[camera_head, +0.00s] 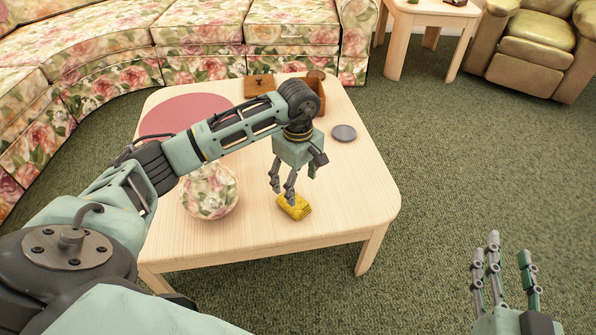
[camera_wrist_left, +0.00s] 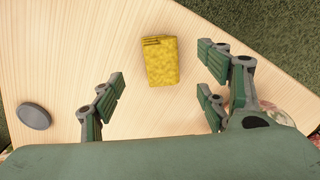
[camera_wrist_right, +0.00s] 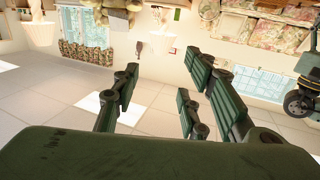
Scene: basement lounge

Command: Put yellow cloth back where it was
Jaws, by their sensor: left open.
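The yellow cloth (camera_head: 294,207) is a folded block lying on the light wooden table (camera_head: 345,205), near its front edge. It also shows in the left wrist view (camera_wrist_left: 161,61), beyond and between the spread fingers. My left gripper (camera_head: 291,185) points down just above and behind the cloth. It is open, with nothing between its fingers, and seems apart from the cloth. My right gripper (camera_head: 503,258) is raised at the lower right, away from the table. Its fingers are spread and empty in the right wrist view (camera_wrist_right: 160,95).
A floral round object (camera_head: 208,193) stands on the table left of the cloth. A pink round mat (camera_head: 185,112), an open wooden box (camera_head: 316,84), a flat wooden piece (camera_head: 258,85) and a grey disc (camera_head: 344,132) lie farther back. A floral sofa (camera_head: 200,35) curves behind.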

